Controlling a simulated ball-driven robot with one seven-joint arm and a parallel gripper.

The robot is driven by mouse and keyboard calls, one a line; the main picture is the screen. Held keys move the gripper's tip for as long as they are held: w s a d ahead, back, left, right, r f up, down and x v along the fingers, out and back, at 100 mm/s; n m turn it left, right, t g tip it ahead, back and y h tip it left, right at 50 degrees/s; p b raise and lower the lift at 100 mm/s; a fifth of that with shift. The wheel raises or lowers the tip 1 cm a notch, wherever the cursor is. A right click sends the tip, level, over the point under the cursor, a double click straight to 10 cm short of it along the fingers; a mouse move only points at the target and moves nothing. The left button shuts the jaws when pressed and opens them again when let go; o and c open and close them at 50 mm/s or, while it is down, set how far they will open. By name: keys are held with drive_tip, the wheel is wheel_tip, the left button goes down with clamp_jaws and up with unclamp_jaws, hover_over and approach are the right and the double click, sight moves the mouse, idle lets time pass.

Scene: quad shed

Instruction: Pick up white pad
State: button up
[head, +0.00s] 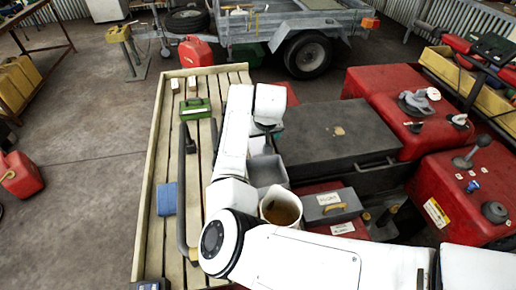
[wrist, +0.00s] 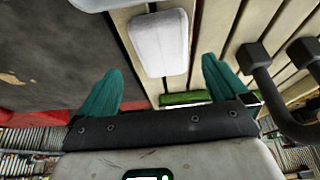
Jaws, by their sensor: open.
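The white pad (wrist: 160,42) is a pale rounded block lying on wooden slats in the wrist view. It lies ahead of my gripper (wrist: 162,66), roughly between the lines of its two teal fingers and apart from them. The fingers are spread and nothing is between them. In the head view my white arm covers the spot under it, so this pad cannot be made out there. Only a little teal of my gripper (head: 277,136) shows beside the arm.
The slatted wooden deck (head: 160,150) carries a green box (head: 195,108), a blue block (head: 166,199), a black bar (head: 182,180) and two small pale blocks (head: 192,83) at its far end. A dark grey box (head: 330,130), a grey bin (head: 266,171) and a white bucket (head: 281,205) crowd the right.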

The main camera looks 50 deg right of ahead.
sight(258, 144)
drive_tip(key=f+b, duration=0.3)
drive_tip(key=shift+w+a+f, duration=0.1)
drive_tip(key=shift+w+f, duration=0.05)
drive_tip(key=shift+w, duration=0.25)
drive_tip(key=shift+w+d+f+b, duration=0.25)
drive_tip(key=shift+f+b, duration=0.25)
drive_tip(key=shift+b, duration=0.15)
drive_tip(key=c, duration=1.1)
drive_tip(key=shift+o, duration=0.2)
